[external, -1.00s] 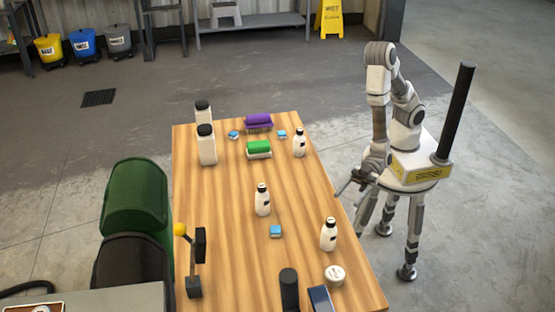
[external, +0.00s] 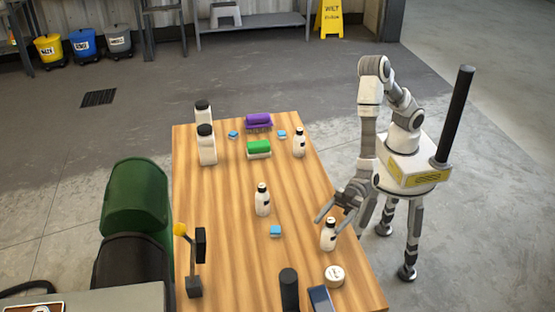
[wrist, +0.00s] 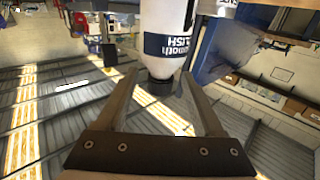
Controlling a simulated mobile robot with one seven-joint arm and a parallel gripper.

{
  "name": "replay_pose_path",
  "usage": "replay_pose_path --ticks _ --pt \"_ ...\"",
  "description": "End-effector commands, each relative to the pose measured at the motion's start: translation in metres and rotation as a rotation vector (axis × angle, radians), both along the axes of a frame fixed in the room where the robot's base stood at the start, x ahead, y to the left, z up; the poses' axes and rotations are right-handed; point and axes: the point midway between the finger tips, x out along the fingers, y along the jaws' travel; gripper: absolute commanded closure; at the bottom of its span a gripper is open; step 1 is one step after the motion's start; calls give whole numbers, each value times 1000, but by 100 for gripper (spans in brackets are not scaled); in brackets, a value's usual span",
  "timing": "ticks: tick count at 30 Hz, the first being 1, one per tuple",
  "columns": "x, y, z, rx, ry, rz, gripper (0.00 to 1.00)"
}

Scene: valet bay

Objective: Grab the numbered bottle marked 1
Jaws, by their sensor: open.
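Three small white bottles with black caps stand upright on the wooden table (external: 225,240): a near-right bottle (external: 328,237), a middle bottle (external: 262,202) and a far-right bottle (external: 299,144). I cannot read a number 1 on any of them. My gripper (external: 327,222) is open beside the top of the near-right bottle, its fingers pointing left over the table's right edge. In the wrist view, a white bottle (wrist: 168,20) with a dark label appears upside down. Its dark cap shows between the spread fingers of my gripper (wrist: 160,82). The fingers do not visibly grip it.
A round white tin (external: 334,275), a dark cylinder (external: 289,290) and a blue box (external: 320,299) stand at the near end. Small blue blocks (external: 275,231), green (external: 259,148) and purple (external: 258,121) brushes and two larger white bottles (external: 207,150) are also on the table.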

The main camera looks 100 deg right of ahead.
Motion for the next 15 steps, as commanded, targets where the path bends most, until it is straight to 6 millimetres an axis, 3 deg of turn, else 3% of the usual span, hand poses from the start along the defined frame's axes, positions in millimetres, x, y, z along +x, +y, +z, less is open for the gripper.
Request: replay_pose_path --ticks 7,15 --pt "1 1 0 0 0 0 31" --pt "1 1 0 0 0 0 80"
